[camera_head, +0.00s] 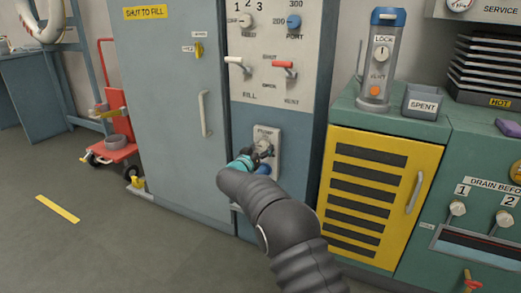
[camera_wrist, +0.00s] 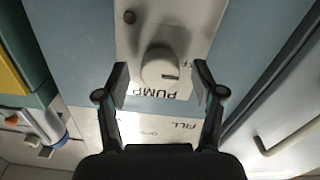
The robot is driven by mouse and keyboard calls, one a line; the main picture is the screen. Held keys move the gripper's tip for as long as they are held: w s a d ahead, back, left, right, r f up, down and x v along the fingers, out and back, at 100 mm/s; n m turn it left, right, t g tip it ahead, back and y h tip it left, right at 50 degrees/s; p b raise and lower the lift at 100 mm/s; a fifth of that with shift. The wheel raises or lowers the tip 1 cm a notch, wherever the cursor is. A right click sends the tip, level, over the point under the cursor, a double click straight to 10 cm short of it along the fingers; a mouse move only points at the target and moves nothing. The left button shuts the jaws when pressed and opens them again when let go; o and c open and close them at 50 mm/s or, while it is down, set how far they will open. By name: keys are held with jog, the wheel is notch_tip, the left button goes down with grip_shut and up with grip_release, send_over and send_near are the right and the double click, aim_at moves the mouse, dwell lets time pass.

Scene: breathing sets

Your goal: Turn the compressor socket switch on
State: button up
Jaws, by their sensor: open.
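The plate marked PUMP (camera_head: 266,132) is on the blue panel between the grey cabinet and the yellow louvred door. In the wrist view the same plate (camera_wrist: 200,15) appears upside down, with a round pale knob (camera_wrist: 160,66) with a short dark mark. My gripper (camera_head: 262,152) is in front of this plate and hides much of it in the head view. In the wrist view my gripper (camera_wrist: 160,82) is open, a finger on either side of the knob; I cannot tell whether they touch it. I see no label reading compressor socket.
Above is a pale panel (camera_head: 268,100) with dials and levers, including a red lever (camera_head: 284,65). The yellow louvred door (camera_head: 385,145) is to the right. A red trolley (camera_head: 116,125) stands left of the grey cabinet (camera_head: 170,80). Open floor (camera_head: 90,235) lies front left.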

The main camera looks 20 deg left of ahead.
jog(key=c, duration=1.1)
jog(key=shift+c, duration=0.2)
jog(key=shift+m, duration=0.4)
jog(key=m+b, duration=0.1)
jog(key=m, duration=0.2)
jog(key=shift+a+f+m, duration=0.1)
jog(key=shift+m, duration=0.2)
jog(key=m+b, duration=0.2)
jog(key=m, duration=0.2)
jog(key=shift+m, duration=0.3)
jog(key=m+b, duration=0.2)
jog(key=m, duration=0.3)
jog(key=shift+a+b, duration=0.1)
jog(key=shift+b, duration=0.3)
jog(key=shift+m+b, duration=0.9)
jog(key=shift+m, duration=1.1)
jog(key=shift+r, duration=0.2)
